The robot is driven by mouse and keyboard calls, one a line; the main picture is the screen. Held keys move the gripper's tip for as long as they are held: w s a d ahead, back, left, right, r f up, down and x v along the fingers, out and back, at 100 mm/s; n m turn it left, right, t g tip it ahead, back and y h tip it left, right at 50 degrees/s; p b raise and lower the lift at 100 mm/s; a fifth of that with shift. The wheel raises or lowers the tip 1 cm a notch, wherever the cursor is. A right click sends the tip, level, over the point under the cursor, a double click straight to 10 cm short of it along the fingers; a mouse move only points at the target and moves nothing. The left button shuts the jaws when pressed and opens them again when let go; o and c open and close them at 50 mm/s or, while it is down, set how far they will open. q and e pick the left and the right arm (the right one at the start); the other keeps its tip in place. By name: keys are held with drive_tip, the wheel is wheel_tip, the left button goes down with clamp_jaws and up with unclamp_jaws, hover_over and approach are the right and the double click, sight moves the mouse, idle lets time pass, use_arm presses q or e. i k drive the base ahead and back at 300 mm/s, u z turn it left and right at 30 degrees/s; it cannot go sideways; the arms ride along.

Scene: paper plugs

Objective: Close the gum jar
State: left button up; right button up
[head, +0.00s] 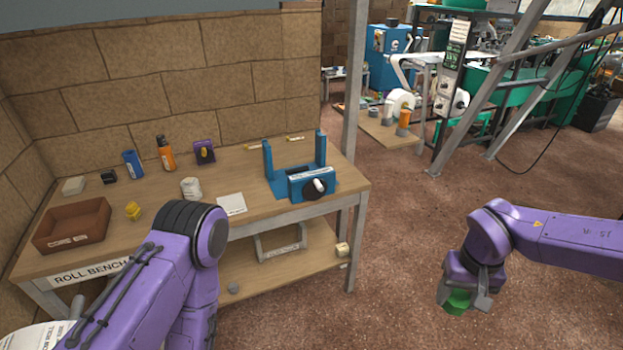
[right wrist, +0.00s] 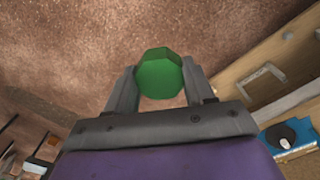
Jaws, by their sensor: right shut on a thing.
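My right gripper (head: 462,297) is at the lower right of the head view, out over the floor and well to the right of the bench. It is shut on a green eight-sided piece (head: 457,303), which looks like a lid. In the right wrist view the green piece (right wrist: 160,74) sits between the two fingers (right wrist: 161,85). A small white jar (head: 190,188) stands on the bench and may be the gum jar; I cannot tell whether its top is open. My left arm crosses in front of the bench, but its gripper is not in view.
A metal post rises behind the bench's right end. The floor between bench and right gripper is clear.

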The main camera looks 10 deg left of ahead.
sight(191, 188)
drive_tip(key=u, duration=1.2)
drive_tip(key=i, duration=0.15)
drive_tip(key=u, duration=0.05)
